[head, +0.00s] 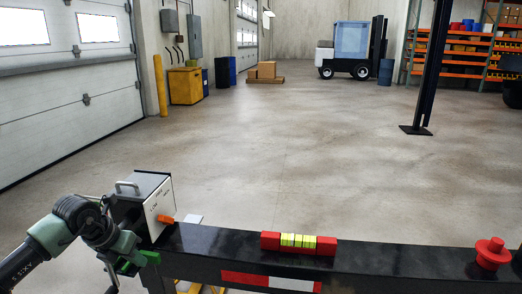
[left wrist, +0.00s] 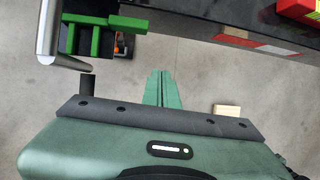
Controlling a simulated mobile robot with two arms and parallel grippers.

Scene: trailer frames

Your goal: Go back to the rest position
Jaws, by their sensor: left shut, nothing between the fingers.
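My left gripper (head: 124,262) is low on the left in the head view, beside the left end of a black beam (head: 375,260). In the left wrist view its two green fingers (left wrist: 158,88) lie together, with nothing between them and bare floor behind their tips. The gripper is apart from the red and yellow spirit level (head: 298,243) that lies on the beam. My right gripper is in neither view.
A grey box with a handle (head: 148,196) stands at the beam's left end, close to my left arm. A bright green bracket (left wrist: 95,38) is near the fingers. A red knob (head: 491,253) sits on the beam's right. Open floor lies beyond; a post (head: 430,75) stands back right.

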